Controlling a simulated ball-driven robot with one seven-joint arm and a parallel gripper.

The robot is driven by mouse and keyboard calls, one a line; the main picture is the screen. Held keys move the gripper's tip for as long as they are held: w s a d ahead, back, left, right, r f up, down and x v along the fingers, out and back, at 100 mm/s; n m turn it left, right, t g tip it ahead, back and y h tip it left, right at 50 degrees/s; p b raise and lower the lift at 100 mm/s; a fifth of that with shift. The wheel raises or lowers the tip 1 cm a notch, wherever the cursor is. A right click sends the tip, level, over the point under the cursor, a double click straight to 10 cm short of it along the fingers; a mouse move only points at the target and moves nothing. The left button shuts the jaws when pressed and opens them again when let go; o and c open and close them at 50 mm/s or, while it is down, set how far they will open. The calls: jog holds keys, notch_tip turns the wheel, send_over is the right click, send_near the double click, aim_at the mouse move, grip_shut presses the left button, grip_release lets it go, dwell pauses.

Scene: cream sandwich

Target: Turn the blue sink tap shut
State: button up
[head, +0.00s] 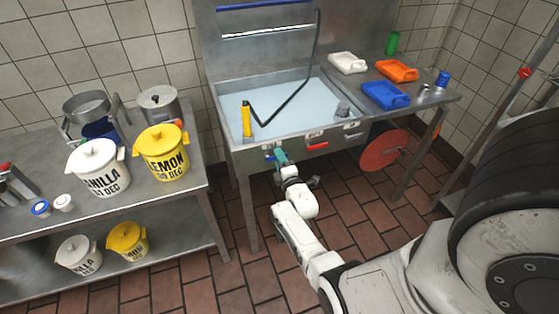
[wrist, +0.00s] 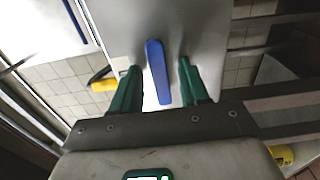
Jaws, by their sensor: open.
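The blue tap lever (wrist: 157,72) shows in the wrist view as an upright blue bar in front of a pale metal panel. In the head view a small blue part of it (head: 269,153) shows at the front edge of the sink (head: 235,95). My gripper (wrist: 158,66) is open, with one green finger on each side of the lever. A gap shows between the lever and each finger. In the head view my gripper (head: 279,157) is at the sink's front panel, and its fingers partly hide the lever.
A red tap handle (head: 317,146) is on the same panel, to the right. A counter with a yellow lemon bucket (head: 162,151) stands left. A red disc (head: 384,150) is under the right bench. The floor below is clear.

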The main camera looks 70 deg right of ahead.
jog(key=shift+a, duration=0.1)
jog(key=p+v, duration=0.5)
jog(key=v, duration=0.5)
jog(key=shift+s+a+p, duration=0.2)
jog(key=shift+s+p, duration=0.1)
jog(key=shift+p, duration=0.05)
